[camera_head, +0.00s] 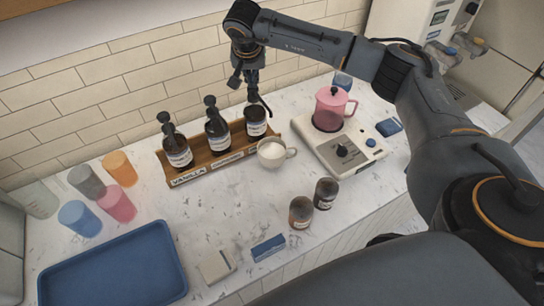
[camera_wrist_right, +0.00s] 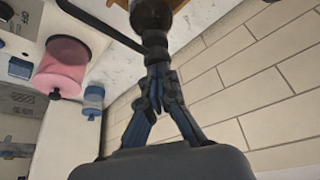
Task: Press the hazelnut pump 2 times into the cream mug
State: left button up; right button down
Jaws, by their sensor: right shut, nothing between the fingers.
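Three dark pump bottles stand in a wooden rack (camera_head: 215,164). The left one (camera_head: 178,152) is behind a VANILLA label; the middle (camera_head: 217,137) and right (camera_head: 256,122) labels are too small to read. The cream mug (camera_head: 270,155) stands in front of the right bottle, its handle to the right. My right gripper (camera_head: 252,87) is shut, pointing down over the right bottle's pump. In the right wrist view its closed fingertips (camera_wrist_right: 157,72) are at the pump head (camera_wrist_right: 154,45), seemingly touching it. Nothing is held between them. My left gripper is not in view.
A pink kettle (camera_head: 331,108) stands on a white scale (camera_head: 340,150) right of the mug. Two dark jars (camera_head: 326,193) stand in front. Coloured cups (camera_head: 117,203) and a blue tray (camera_head: 112,268) are at left. The tiled wall is close behind the rack.

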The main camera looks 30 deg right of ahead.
jog(key=shift+s+f, duration=0.1)
jog(key=shift+f, duration=0.1)
jog(key=shift+r+p, duration=0.8)
jog(key=shift+r, duration=0.65)
jog(key=shift+f+b, duration=1.1)
jog(key=shift+f, duration=0.35)
jog(key=shift+r+p, duration=0.5)
jog(key=shift+r, duration=0.1)
jog(key=shift+r+p, duration=0.35)
jog(key=shift+r, duration=0.5)
